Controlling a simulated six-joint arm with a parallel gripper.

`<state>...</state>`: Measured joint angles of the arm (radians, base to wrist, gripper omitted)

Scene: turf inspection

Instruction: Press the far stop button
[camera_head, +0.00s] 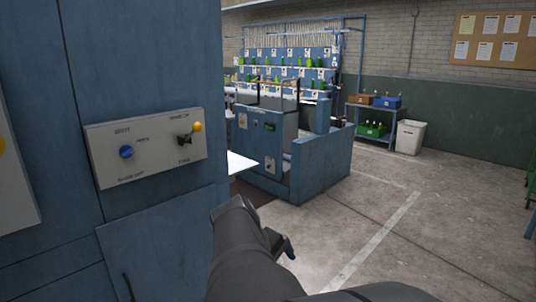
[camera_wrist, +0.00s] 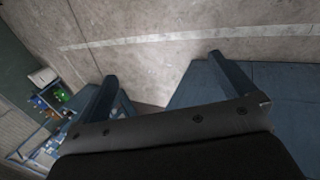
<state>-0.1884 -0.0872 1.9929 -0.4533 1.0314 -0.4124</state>
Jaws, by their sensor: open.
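No stop button can be made out for certain in either view. My gripper (camera_head: 268,232) is low in the head view, right of the cabinet and below the panel, touching neither. In the wrist view my gripper (camera_wrist: 161,68) has its two fingers wide apart with nothing between them.
The blue cabinet (camera_head: 145,60) fills the left side. Another panel (camera_head: 15,180) is cut off at the left edge. A white bin (camera_head: 410,137) and a rack with crates stand farther back. The concrete floor (camera_head: 400,230) at right is clear.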

